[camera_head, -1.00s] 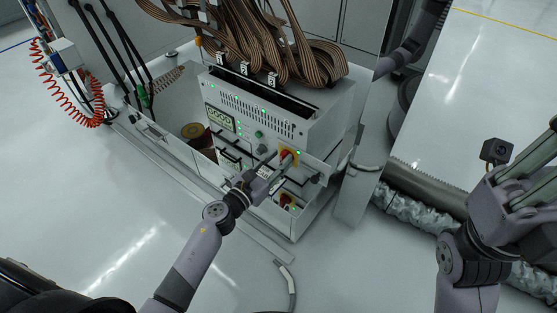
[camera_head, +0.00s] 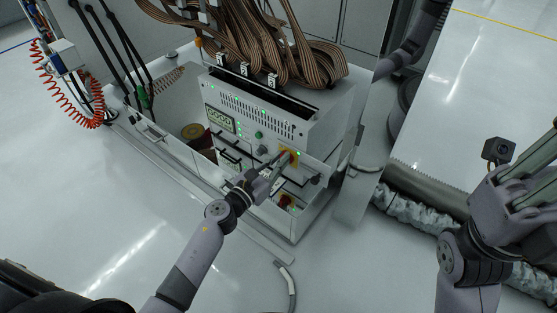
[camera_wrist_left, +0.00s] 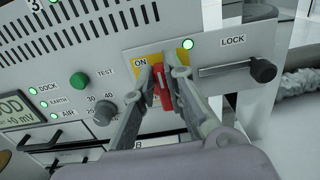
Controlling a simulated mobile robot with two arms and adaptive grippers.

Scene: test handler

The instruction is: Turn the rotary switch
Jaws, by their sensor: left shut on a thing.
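The rotary switch (camera_wrist_left: 165,88) is a red handle on a yellow plate (camera_wrist_left: 142,64) marked ON, on the front of a grey cabinet. In the left wrist view the handle stands nearly upright, slightly tilted. My left gripper (camera_wrist_left: 163,80) is shut on it, one finger on each side. In the head view my left gripper (camera_head: 284,162) reaches the yellow plate from below left, and its fingers mostly hide the red handle. My right gripper (camera_head: 532,172) is at the right edge, away from the cabinet; its fingertips are not clearly seen.
A LOCK slot with a black knob (camera_wrist_left: 262,70) is right of the switch. A green TEST button (camera_wrist_left: 79,81) and a grey dial (camera_wrist_left: 105,112) are on its left. Brown ribbon cables (camera_head: 240,40) hang over the cabinet. A second red knob (camera_head: 287,200) sits lower down.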

